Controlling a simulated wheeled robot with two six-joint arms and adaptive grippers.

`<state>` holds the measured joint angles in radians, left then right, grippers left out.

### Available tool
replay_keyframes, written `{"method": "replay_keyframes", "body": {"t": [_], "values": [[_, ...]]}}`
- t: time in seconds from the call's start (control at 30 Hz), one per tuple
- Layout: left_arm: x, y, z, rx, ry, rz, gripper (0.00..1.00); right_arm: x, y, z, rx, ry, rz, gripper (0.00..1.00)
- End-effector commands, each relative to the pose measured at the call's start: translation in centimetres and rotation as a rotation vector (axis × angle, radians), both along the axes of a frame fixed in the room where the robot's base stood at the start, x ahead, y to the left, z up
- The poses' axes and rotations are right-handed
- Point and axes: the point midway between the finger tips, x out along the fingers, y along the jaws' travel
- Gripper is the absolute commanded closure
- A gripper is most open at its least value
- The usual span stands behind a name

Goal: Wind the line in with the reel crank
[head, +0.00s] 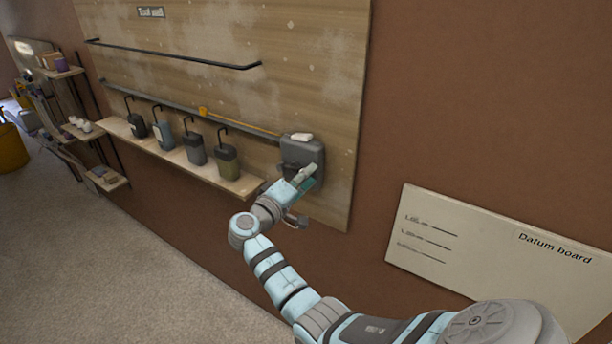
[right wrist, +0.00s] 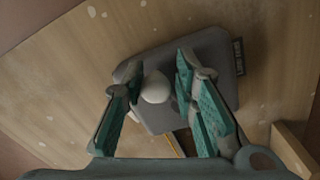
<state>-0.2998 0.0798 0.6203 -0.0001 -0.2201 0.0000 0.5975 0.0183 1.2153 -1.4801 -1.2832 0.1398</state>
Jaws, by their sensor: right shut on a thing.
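The reel (head: 294,151) is a dark grey box on the wooden wall board, and its face shows in the right wrist view (right wrist: 205,55). An orange line (head: 245,125) runs from it to the left along a dark rail, with a small orange marker (head: 203,111) on it. My right gripper (head: 303,179) is in front of the reel. In the right wrist view its green-padded fingers stand either side of a pale rounded knob (right wrist: 155,87), the crank's handle, and are shut on it. The crank arm is mostly hidden. My left gripper is out of view.
A wooden shelf (head: 110,125) with several dark hooked containers (head: 194,148) lies left of the reel. A black bar (head: 175,54) crosses the board above. A pale Datum board (head: 480,250) is at the right. Bare wall lies between.

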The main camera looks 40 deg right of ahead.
Motion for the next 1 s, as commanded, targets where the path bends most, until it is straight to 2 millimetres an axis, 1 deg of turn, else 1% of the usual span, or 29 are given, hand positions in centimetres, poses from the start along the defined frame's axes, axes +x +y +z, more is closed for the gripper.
{"method": "replay_keyframes", "body": {"t": [0.03,0.2,0.6,0.8,1.0], "values": [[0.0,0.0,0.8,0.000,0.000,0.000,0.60,0.3,-0.1,1.5,-0.022,0.021,0.006,1.00],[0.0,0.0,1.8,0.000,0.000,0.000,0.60,0.6,0.0,2.2,-0.068,0.176,0.005,1.00],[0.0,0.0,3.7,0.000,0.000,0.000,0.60,1.5,0.3,3.4,-0.174,0.537,0.004,1.00],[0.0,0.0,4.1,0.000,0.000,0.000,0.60,2.0,0.5,3.7,-0.216,0.686,0.003,1.00],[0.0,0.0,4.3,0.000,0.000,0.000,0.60,2.3,0.6,3.8,-0.246,0.790,0.003,1.00]]}}
